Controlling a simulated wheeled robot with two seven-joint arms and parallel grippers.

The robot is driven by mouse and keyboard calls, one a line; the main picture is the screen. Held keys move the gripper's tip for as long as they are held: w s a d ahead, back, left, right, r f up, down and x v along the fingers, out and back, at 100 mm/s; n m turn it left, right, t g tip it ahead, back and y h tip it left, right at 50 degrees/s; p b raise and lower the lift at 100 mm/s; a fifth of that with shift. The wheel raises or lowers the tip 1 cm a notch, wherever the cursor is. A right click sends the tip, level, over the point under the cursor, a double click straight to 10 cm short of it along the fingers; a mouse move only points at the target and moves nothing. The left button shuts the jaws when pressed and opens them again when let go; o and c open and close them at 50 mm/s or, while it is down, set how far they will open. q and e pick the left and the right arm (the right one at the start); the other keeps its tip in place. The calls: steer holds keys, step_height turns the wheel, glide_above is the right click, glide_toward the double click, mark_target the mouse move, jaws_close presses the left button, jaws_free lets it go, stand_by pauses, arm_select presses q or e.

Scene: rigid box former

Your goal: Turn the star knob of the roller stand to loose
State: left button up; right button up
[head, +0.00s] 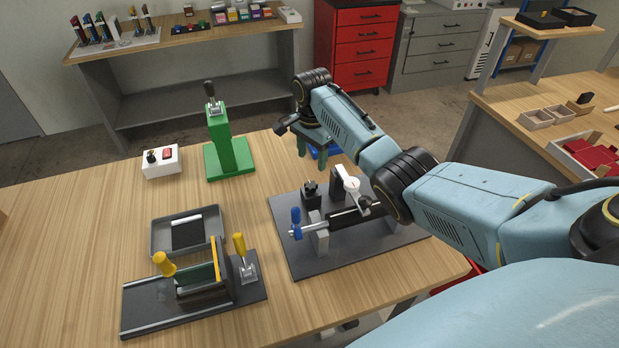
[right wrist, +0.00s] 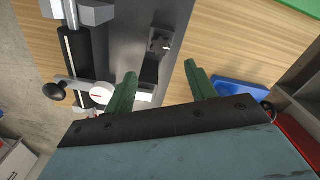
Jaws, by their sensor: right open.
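The roller stand has a dark grey base plate (head: 300,262) at the table's right front. Its black star knob (head: 310,187) tops a small dark block at the plate's back left; the knob also shows in the right wrist view (right wrist: 160,44). Beside it are a black roller (head: 355,216), a white dial gauge (head: 351,184) and a blue handle (head: 296,217). My right gripper (head: 314,151), with green fingers, is open and empty beyond the stand's far side. In the right wrist view the knob lies ahead of the spread fingers (right wrist: 160,69), apart from them. My left gripper is not in view.
A green post stand (head: 230,155) and a white switch box (head: 161,161) stand behind and left. A grey tray (head: 158,245) and a yellow-handled fixture (head: 190,295) are at front left. A blue object (right wrist: 240,90) lies near the right finger. The table's left side is clear.

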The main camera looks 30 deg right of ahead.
glide_above(311, 184)
steer(key=f, duration=0.4)
steer(key=shift+s+f, duration=0.1)
steer(key=shift+s, duration=0.1)
step_height(311, 184, down, 5)
steer(key=shift+w+b, duration=0.1)
steer(key=shift+b, duration=0.65)
steer(key=shift+f, duration=0.2)
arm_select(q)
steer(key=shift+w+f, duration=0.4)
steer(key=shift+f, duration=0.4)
arm_select(e)
steer(key=c, duration=1)
